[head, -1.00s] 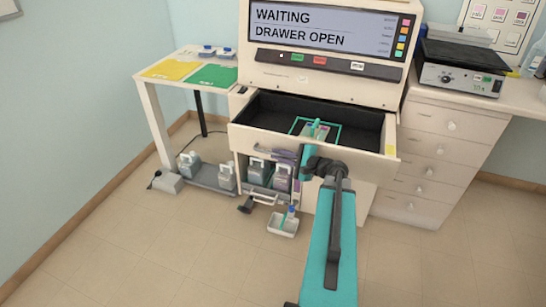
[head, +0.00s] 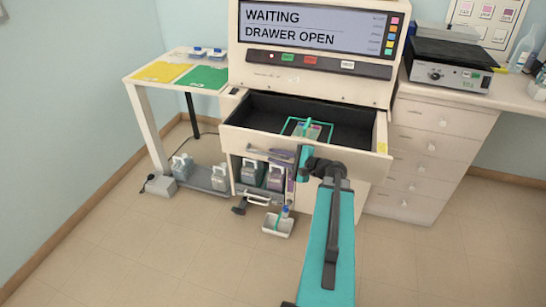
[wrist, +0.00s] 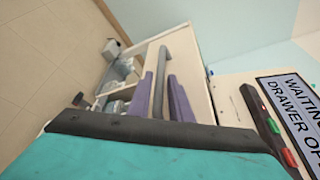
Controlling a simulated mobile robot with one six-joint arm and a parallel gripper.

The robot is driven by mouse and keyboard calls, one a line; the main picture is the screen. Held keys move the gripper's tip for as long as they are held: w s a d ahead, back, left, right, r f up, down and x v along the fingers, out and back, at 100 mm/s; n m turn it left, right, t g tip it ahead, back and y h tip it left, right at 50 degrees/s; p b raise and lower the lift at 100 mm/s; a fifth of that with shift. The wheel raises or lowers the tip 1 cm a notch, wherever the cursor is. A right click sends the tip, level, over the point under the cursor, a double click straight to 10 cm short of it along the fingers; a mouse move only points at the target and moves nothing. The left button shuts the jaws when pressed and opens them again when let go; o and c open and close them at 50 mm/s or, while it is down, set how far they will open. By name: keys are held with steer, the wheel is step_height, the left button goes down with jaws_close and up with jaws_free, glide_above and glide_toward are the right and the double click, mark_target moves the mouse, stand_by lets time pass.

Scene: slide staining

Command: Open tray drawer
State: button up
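The tray drawer (head: 251,137) of the staining machine stands pulled out, its black inside showing. The machine's screen (head: 312,26) reads "WAITING DRAWER OPEN". A teal-framed tray (head: 329,127) lies inside the drawer. A grey bar handle (head: 266,151) runs along the drawer's front.
A side table (head: 137,78) with yellow and green mats stands at left. Grey containers (head: 182,166) stand on a low shelf beneath it. A small white bin (head: 277,226) is on the floor below the drawer. A white cabinet (head: 437,145) stands at right.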

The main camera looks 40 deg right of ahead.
steer(key=v, duration=1.2)
stand_by(0.5)
